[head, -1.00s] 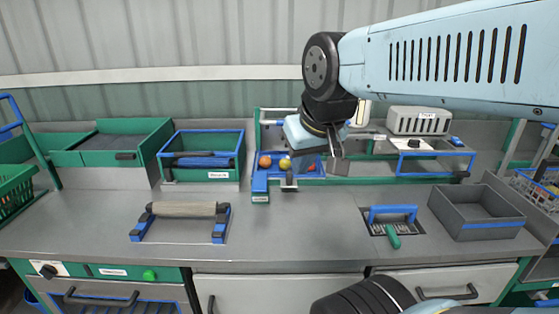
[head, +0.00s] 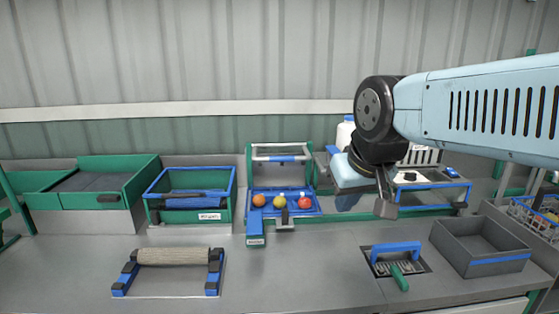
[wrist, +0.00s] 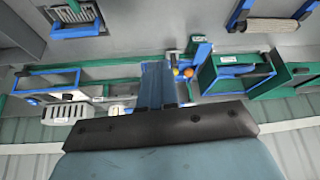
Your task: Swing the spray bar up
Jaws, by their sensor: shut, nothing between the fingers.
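A green-framed washing stand holds a blue tray (head: 262,207) with an orange, a yellow and a red tomato (head: 304,203) in a row. A grey bar with a blue middle (head: 282,159), which looks like the spray bar, lies across the upper part of the stand, above and behind the tray. My gripper (head: 386,206) is shut and empty, to the right of the stand and apart from it. In the wrist view my gripper's blue-grey fingers (wrist: 161,85) cover part of the stand; the bar cannot be made out there.
A green box with a blue rim (head: 193,204) stands left of the stand. A roller on a blue-ended frame (head: 170,257) lies in front. A blue-handled grate (head: 396,248) and an open grey bin (head: 483,264) are at right. The bench between roller and grate is clear.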

